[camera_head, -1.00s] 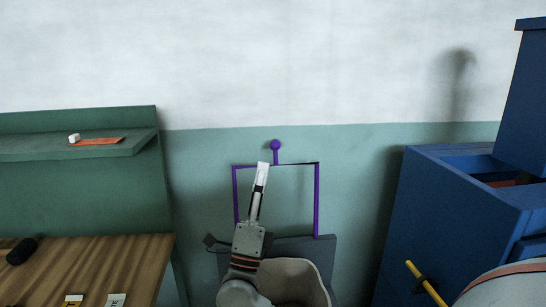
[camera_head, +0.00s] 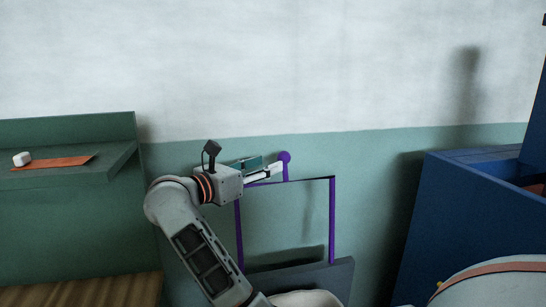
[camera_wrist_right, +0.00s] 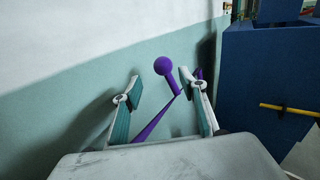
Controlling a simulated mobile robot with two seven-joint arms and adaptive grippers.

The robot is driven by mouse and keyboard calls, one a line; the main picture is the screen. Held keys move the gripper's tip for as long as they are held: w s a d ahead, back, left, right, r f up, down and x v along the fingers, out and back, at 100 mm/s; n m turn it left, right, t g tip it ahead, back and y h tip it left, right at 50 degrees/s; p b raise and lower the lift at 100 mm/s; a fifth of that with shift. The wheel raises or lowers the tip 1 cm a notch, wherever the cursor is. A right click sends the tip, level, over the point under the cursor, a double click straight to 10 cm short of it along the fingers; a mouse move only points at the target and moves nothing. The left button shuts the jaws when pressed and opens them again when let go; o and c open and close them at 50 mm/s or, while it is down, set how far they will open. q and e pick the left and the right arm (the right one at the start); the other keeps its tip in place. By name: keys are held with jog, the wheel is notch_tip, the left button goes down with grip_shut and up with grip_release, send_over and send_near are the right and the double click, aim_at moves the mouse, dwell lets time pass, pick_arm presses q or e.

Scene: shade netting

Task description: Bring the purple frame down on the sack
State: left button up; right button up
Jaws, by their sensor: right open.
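The purple frame (camera_head: 332,220) stands upright against the wall in the head view, with a ball knob on a short stem at the top of its bar. The knob (camera_wrist_right: 163,66) also shows in the right wrist view, between the fingers. My right gripper (camera_head: 278,167) is open at the knob, its fingers pointing right in the head view. In the wrist view the right gripper (camera_wrist_right: 160,80) has one finger on each side of the knob and stem; no grip shows. The pale sack (camera_head: 305,299) is partly visible below the frame at the bottom edge. My left gripper is out of view.
A dark grey panel (camera_head: 335,275) stands behind the sack. A green shelf (camera_head: 110,165) with a white block (camera_head: 22,159) and an orange sheet (camera_head: 60,162) is at left. A blue cabinet (camera_head: 450,220) stands at right; a yellow handle (camera_wrist_right: 290,109) sticks out from it.

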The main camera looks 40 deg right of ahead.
aim_at(284, 158)
jog(key=d, duration=0.7)
jog(key=shift+d+r, duration=0.1)
jog(key=shift+d, duration=0.15)
grip_shut()
